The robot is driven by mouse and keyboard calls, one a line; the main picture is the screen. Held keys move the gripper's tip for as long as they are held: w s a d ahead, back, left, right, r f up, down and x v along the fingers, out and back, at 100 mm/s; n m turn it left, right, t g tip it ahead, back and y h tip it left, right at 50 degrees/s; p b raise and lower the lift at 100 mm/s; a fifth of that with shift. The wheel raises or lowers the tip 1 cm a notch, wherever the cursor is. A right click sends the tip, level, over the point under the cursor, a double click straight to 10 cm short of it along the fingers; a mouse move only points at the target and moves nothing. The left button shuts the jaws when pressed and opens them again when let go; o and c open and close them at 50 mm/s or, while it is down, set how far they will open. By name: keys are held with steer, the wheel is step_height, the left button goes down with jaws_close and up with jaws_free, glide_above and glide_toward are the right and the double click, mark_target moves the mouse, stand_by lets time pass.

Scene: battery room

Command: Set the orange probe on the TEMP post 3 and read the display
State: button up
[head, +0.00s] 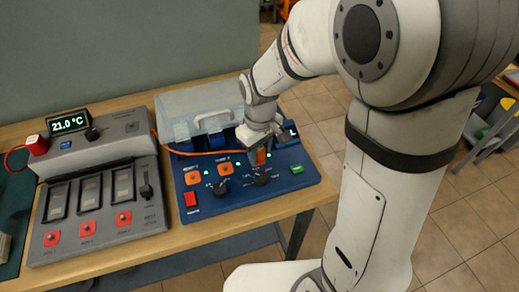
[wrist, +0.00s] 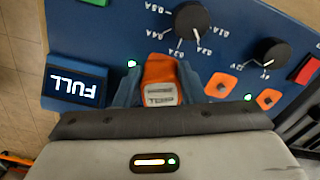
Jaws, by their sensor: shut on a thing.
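My gripper (head: 262,143) is over the back right of the blue panel (head: 238,196), shut on the orange probe (head: 261,157). In the wrist view the probe (wrist: 159,82) sits between the two blue fingers of my gripper (wrist: 158,85). Two orange posts, a near one (wrist: 220,84) and a far one (wrist: 267,98), are beside it in a row; they also show in the head view. Any post under the probe is hidden, so I cannot tell whether it is seated. The display (head: 69,123) on the grey unit reads 21.0 °C. Post labels are too small to read.
A small screen (wrist: 77,88) on the blue panel reads FULL. Black knobs (head: 220,188) and a red button (head: 191,199) stand in front of the posts. A clear lid with a handle (head: 213,119) is behind. An orange cable (head: 185,153) crosses the panel's back.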

mark_target(260, 150)
steer(key=shift+f+b, duration=0.5)
steer(key=shift+f, duration=0.15)
steer(key=o, duration=0.8)
steer(key=shift+r+p, duration=4.2)
steer(key=shift+r, duration=1.35)
steer(key=s+d+r+m+t, duration=0.3)
steer(key=s+d+r+m, duration=0.4)
steer(key=s+d, duration=0.5)
step_height(260, 150, up, 3)
steer(key=shift+s+f+m, duration=0.2)
steer(key=shift+m, duration=0.1)
